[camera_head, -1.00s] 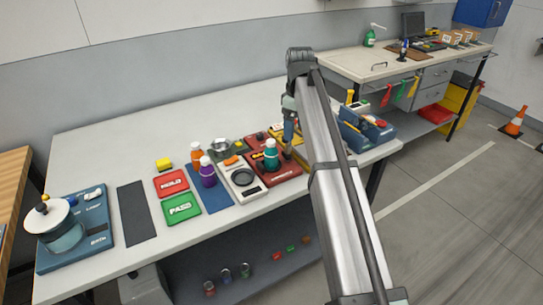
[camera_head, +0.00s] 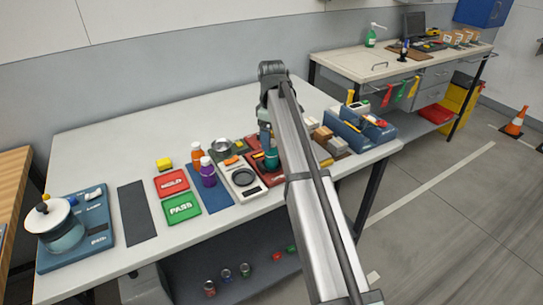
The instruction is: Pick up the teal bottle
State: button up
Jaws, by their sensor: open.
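The teal bottle (camera_head: 271,161) stands upright on a dark red tray (camera_head: 258,185) on the long white table. My arm comes in from the lower right and covers the right part of that tray. My gripper (camera_head: 267,143) points down at the top of the teal bottle and hides most of its cap. It is open. The fingers are small here, and I cannot tell whether they are around the bottle or just above or behind it.
Left of the tray stand a scale (camera_head: 243,181), a purple bottle (camera_head: 207,175) and an orange bottle (camera_head: 197,155). Red (camera_head: 171,183) and green (camera_head: 181,207) pads lie farther left. Blue bins (camera_head: 363,131) stand at the right end. The table's back left is clear.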

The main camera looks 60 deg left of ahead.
aim_at(271, 154)
jog(key=shift+w+f, duration=0.1)
jog(key=shift+f, duration=2.65)
jog(key=shift+c, duration=0.2)
jog(key=shift+r, duration=0.1)
jog(key=c, duration=1.3)
